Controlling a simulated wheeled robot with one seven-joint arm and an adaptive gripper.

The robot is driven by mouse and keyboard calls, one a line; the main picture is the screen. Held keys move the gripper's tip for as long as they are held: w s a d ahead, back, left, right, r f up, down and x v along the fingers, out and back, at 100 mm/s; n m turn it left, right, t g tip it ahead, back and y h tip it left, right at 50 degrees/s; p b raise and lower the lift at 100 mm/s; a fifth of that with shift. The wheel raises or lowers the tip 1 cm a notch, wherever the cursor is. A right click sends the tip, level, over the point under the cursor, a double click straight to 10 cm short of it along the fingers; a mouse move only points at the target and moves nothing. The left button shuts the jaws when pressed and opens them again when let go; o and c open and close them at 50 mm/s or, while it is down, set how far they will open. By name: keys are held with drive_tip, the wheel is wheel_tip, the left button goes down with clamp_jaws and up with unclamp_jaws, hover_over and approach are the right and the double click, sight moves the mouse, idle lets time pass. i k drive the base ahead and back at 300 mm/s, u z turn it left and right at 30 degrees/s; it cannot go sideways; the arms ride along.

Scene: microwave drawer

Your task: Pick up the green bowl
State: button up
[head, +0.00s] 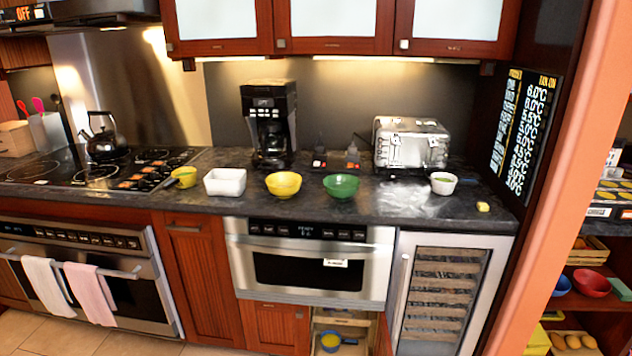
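The green bowl (341,186) sits upright on the dark countertop (390,205), near its front edge and above the microwave drawer. A yellow bowl (284,184) stands to its left, with a gap between them. My gripper is not in view, so I cannot see whether it is open or shut.
The microwave drawer (310,266) is shut. A white square dish (225,182), a coffee maker (270,120), a toaster (411,143) and a white cup (443,182) stand on the counter. An open lower cabinet (340,330) shows below the microwave. Upper cabinets hang above.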

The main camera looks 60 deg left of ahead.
sight(340, 187)
drive_tip(key=u, duration=0.8)
drive_tip(key=i, duration=1)
drive_tip(key=u, duration=0.8)
